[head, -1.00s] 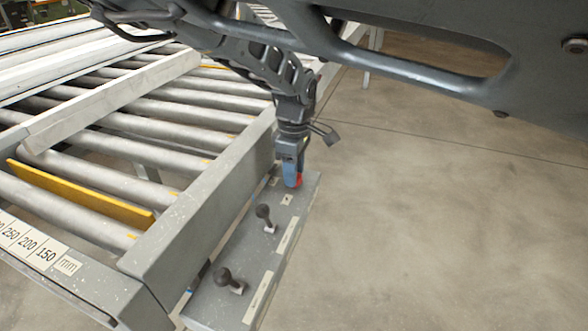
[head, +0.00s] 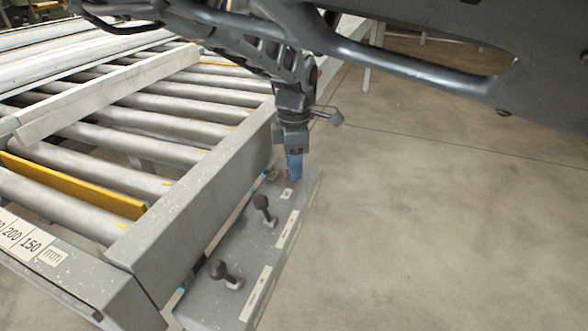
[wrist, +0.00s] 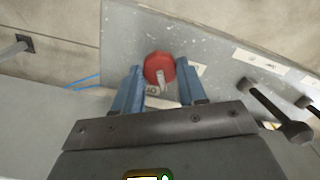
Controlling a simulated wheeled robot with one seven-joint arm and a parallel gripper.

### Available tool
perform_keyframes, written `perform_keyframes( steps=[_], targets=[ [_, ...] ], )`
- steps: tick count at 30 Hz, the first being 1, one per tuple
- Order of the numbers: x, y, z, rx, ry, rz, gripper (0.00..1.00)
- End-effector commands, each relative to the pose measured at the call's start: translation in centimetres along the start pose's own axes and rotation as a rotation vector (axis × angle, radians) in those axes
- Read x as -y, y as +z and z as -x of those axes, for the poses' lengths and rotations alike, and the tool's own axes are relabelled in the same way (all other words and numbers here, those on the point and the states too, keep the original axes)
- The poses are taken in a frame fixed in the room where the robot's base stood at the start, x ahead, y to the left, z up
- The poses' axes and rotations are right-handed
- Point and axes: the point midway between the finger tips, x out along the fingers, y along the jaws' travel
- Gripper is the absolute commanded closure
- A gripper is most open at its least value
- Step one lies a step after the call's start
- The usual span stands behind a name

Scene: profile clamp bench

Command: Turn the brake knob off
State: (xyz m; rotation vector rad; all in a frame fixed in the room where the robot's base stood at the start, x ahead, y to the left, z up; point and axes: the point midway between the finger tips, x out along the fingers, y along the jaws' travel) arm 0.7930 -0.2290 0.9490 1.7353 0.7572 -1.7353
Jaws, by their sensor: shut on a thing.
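The brake knob (wrist: 158,66) is red and round with a pale pointer mark. It sits on the grey control panel (wrist: 215,50) and shows between my two blue fingers in the wrist view. My gripper (wrist: 160,76) is shut on it.
Two dark ball-ended levers (head: 262,204) (head: 221,270) stand on the panel nearer the camera. The roller conveyor (head: 190,232), with a yellow bar (head: 75,187) and a pale profile (head: 105,95), lies to the left. The floor (head: 440,230) to the right is clear.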

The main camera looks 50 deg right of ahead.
Motion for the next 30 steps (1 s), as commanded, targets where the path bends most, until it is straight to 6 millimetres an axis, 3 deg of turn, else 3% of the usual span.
perform_keyframes(
  steps=[30],
  targets=[
    [-0.06,0.0,-0.27,0.001,0.002,0.919,0.89]
  ],
)
